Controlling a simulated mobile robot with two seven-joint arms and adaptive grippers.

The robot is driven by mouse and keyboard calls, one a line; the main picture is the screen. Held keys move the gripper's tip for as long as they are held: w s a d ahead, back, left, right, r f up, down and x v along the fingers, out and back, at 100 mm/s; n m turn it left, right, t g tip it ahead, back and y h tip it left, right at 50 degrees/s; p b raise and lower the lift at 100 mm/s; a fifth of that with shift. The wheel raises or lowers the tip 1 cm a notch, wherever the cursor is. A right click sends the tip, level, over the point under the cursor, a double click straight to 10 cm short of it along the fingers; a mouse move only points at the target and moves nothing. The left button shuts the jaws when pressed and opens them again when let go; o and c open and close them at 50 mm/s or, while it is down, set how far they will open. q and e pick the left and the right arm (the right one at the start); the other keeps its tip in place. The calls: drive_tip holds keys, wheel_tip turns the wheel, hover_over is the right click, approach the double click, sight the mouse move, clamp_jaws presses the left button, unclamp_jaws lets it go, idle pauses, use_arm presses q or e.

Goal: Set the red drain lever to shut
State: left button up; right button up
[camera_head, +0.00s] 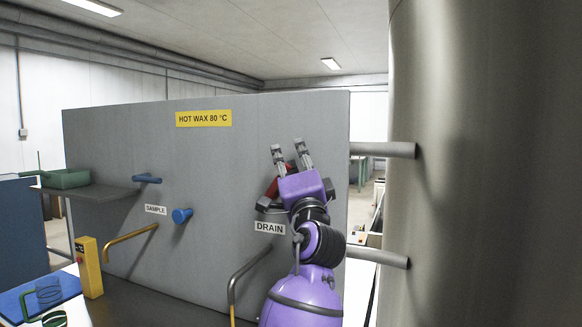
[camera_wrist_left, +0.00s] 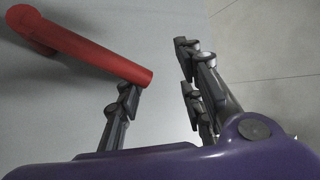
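The red drain lever (camera_wrist_left: 95,55) shows in the left wrist view as a round red bar with a bent end at upper left, against the grey panel. Its free end is close to the tip of one finger of my left gripper (camera_wrist_left: 155,75); I cannot tell if they touch. In the head view the lever (camera_head: 272,187) is mostly hidden behind my purple left gripper (camera_head: 289,148), above the DRAIN label (camera_head: 270,228). The left gripper is open, fingers pointing up, with nothing between them. My right gripper is not in view.
The grey panel (camera_head: 110,150) carries a blue SAMPLE lever (camera_head: 147,179), a blue knob (camera_head: 181,215), a yellow spout (camera_head: 133,234) and a yellow HOT WAX sign (camera_head: 204,118). A large metal cylinder (camera_head: 480,200) with pipes stands at right.

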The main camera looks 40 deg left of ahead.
use_arm(q)
drive_tip(key=shift+s+d+r, duration=0.1)
drive_tip(key=shift+d, duration=0.05)
drive_tip(key=s+d+r+p, duration=0.1)
drive_tip(key=s+d+p, duration=0.1)
drive_tip(key=s+d, duration=0.2)
drive_tip(key=shift+s+d, duration=0.35)
drive_tip(key=shift+d, duration=1.25)
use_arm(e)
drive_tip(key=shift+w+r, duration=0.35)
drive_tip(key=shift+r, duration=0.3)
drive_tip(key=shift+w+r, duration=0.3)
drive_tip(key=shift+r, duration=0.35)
use_arm(q)
drive_tip(key=shift+r, duration=0.1)
drive_tip(key=shift+p, duration=0.35)
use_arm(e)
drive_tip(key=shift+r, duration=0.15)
